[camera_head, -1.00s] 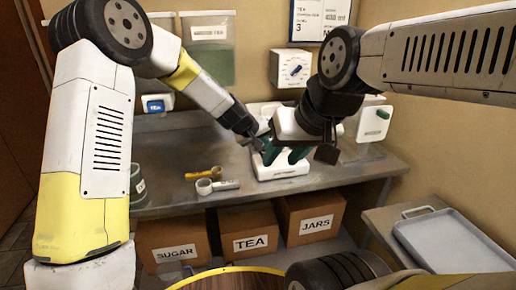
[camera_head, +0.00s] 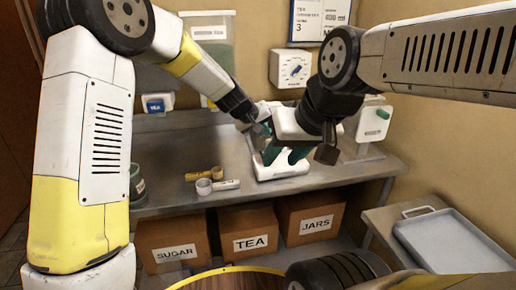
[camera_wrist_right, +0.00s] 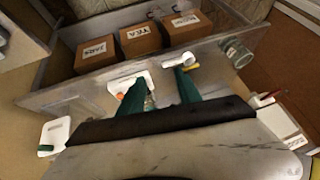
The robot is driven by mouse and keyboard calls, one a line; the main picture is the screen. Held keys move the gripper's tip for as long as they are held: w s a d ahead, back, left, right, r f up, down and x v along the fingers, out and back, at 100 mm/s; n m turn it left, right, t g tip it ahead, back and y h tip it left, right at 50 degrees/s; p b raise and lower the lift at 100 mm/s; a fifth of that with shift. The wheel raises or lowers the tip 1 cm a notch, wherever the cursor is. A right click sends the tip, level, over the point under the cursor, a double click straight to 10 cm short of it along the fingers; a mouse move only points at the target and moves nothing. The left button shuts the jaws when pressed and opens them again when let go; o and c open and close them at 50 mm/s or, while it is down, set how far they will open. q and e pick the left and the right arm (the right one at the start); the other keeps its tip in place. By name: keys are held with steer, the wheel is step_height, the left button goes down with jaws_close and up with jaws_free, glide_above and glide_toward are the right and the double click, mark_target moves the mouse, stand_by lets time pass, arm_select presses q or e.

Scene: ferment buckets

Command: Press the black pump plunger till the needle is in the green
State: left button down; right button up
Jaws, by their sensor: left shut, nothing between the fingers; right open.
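A white pump base (camera_head: 283,170) stands on the metal bench, mostly behind my grippers in the head view. Part of it also shows beyond the fingers in the right wrist view (camera_wrist_right: 128,80). My left gripper (camera_head: 266,129) is shut and empty, above the back of the base. My right gripper (camera_head: 284,156) is open, its green fingers pointing down over the base. Its fingers also show apart in the right wrist view (camera_wrist_right: 160,88). I cannot make out the black plunger or a needle with a green zone; my arms cover that area.
A yellow scoop (camera_head: 203,174) and a white scoop (camera_head: 206,186) lie left of the base. A green jar (camera_head: 137,184) stands at the bench's left end. A grey tray (camera_head: 455,243) lies at lower right.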

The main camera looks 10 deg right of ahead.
jaws_close()
stand_by(1.9)
